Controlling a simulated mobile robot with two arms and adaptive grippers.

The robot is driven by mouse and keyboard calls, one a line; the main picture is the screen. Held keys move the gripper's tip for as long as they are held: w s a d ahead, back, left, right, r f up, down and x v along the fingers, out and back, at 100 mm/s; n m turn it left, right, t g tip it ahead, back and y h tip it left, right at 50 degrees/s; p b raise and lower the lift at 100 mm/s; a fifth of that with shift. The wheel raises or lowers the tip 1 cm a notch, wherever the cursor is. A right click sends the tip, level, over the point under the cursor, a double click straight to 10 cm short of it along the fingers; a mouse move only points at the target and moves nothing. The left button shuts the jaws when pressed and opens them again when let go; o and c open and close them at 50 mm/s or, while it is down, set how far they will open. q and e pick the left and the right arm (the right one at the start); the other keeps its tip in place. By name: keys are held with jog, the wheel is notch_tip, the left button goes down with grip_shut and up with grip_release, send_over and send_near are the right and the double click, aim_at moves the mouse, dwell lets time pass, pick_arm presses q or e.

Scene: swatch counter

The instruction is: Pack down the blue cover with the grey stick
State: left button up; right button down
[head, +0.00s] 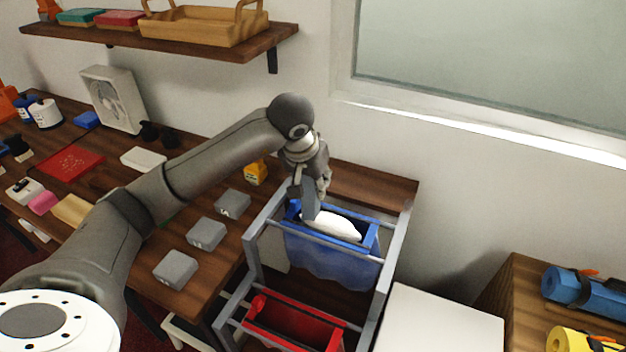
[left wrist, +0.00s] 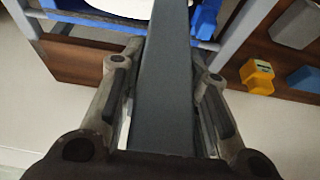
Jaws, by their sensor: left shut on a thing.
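The blue cover (head: 330,262) hangs open from a grey frame (head: 385,265) at the right end of the counter. A white stuffed piece (head: 332,225) lies in its mouth, with its top showing. My left gripper (head: 311,190) is shut on the grey stick (head: 310,206) above the left part of the cover. The stick points down beside the white piece; I cannot tell whether they touch. In the left wrist view the stick (left wrist: 163,85) runs between both fingers, towards the cover's blue rim (left wrist: 206,18). My right gripper is not in view.
A red cover (head: 292,322) hangs lower in front. Several grey blocks (head: 206,234) and a yellow object (head: 256,172) lie left of the frame. A white box top (head: 440,325) and rolled goods (head: 580,287) are at the right. A shelf (head: 160,40) hangs above.

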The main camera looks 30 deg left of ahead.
pick_arm(q)
jog(key=shift+f+b, duration=1.5)
jog(key=shift+f, duration=0.3)
jog(key=shift+r, duration=0.15)
jog(key=shift+r+p, duration=3.35)
jog(key=shift+r, duration=2.15)
jog(key=shift+a, duration=0.1)
